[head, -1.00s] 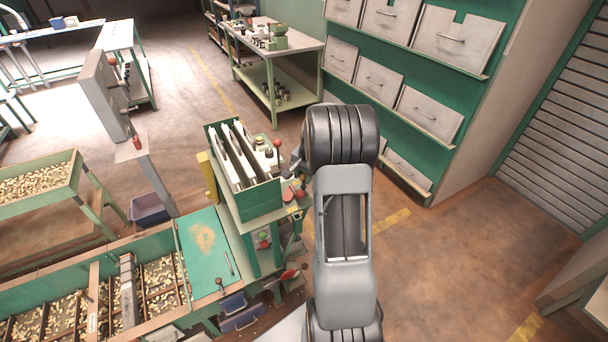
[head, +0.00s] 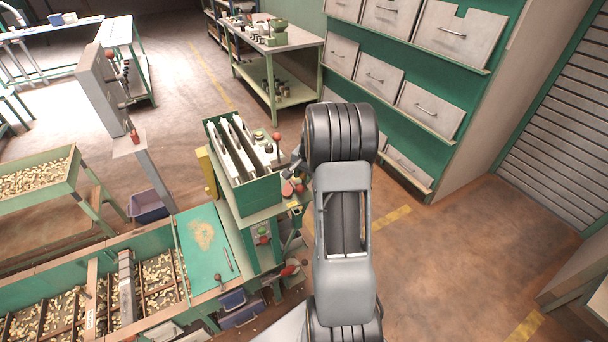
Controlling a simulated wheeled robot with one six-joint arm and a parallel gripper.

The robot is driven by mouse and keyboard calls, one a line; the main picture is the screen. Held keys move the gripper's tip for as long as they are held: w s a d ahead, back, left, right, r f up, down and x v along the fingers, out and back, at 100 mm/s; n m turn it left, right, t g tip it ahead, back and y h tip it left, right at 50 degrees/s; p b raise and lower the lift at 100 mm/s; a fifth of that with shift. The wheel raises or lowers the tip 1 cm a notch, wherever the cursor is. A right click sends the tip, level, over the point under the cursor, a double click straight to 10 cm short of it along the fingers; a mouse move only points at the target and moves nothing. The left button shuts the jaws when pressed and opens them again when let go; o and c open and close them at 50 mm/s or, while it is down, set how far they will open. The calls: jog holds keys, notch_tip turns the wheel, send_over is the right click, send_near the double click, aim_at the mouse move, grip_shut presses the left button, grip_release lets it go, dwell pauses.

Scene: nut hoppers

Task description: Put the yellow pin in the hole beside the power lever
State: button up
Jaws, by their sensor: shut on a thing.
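My gripper (head: 290,170) is small and partly hidden behind my own arm, over the right side of the green machine (head: 259,193). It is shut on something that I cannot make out. I cannot pick out the yellow pin or the hole. A red-knobbed lever (head: 277,137) stands at the back of the machine, close behind the gripper. Another red-ended lever (head: 289,271) sticks out low on its side. I cannot tell which lever is the power lever.
A yellow post (head: 206,172) stands at the machine's left. Nut hoppers (head: 60,262) run along the lower left, beside a green lid (head: 207,247). A workbench (head: 300,50) and a green drawer rack (head: 398,58) stand behind. The floor (head: 450,250) at the right is clear.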

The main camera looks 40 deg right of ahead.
jog(key=o, duration=1)
jog(key=shift+r, duration=0.1)
notch_tip(320, 180, up, 13)
jog(key=s+d, duration=0.1)
jog(key=s, duration=0.1)
jog(key=shift+s+r, duration=0.15)
jog(key=shift+r, duration=0.05)
jog(key=s+a+n, duration=0.6)
jog(key=s+a, duration=0.1)
jog(key=a, duration=0.5)
jog(key=s+a+n+t+h, duration=0.1)
jog(key=s+a+n, duration=0.5)
jog(key=a, duration=0.6)
jog(key=s, duration=0.2)
jog(key=shift+s+f+n+t, duration=0.25)
jog(key=shift+s+n+t, duration=0.05)
jog(key=shift+a+r, duration=0.15)
jog(key=shift+a, duration=0.15)
